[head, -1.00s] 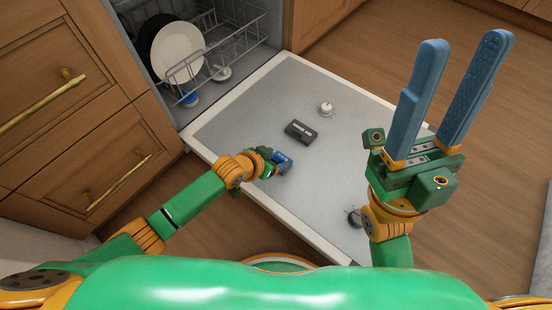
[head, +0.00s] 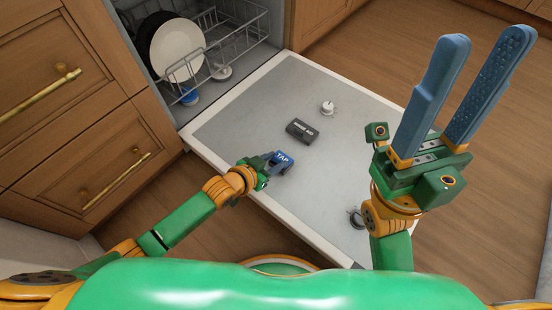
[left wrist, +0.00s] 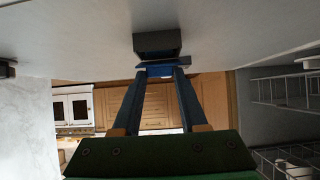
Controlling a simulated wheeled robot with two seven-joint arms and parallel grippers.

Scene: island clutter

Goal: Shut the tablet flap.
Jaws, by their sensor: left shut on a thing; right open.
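The blue tablet flap (head: 283,160), with white lettering, stands tilted up from the inner face of the lowered dishwasher door (head: 235,115), near its front edge. My left gripper (head: 269,172) is at its near-left side, its fingers shut on the flap. In the left wrist view the two fingers (left wrist: 157,76) close in on the blue flap (left wrist: 160,69), just below a dark grey box (left wrist: 157,44) on the door. The exact contact is small and partly hidden. My right gripper (head: 462,95) is open and empty, its long blue fingers raised high over the right side.
A black labelled box (head: 301,132) and a small white knob (head: 328,107) sit on the door. A wire rack (head: 235,40) with plates (head: 176,50) stands inside the dishwasher. Drawers (head: 60,110) are at the left. Wooden floor (head: 430,55) lies beyond the door.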

